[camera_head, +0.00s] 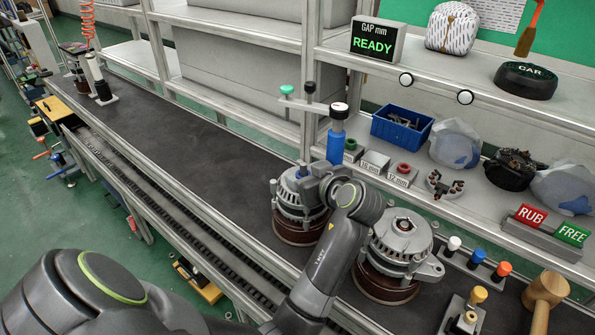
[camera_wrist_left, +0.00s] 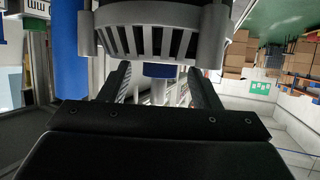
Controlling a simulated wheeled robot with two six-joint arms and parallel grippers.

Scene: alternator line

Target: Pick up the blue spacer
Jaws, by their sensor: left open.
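The blue spacer appears as a small blue ring (camera_wrist_left: 160,70) on a pale shaft under the vented alternator housing in the wrist view, whose picture looks upside down. In the head view a small blue part (camera_head: 302,171) shows at the top of the left alternator (camera_head: 290,205). My left gripper (camera_head: 310,179) is at the top of that alternator, partly hidden by its own wrist. In the wrist view its two fingers (camera_wrist_left: 158,80) are apart, one on each side of the blue ring, with gaps visible. My right gripper is not in view.
A second alternator (camera_head: 400,243) stands to the right, close to my arm. A blue post with a dial (camera_head: 336,146) stands behind the gripper. Labelled pads with rings (camera_head: 401,174) and a blue bin (camera_head: 402,128) are on the shelf. The dark belt (camera_head: 190,140) is clear to the left.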

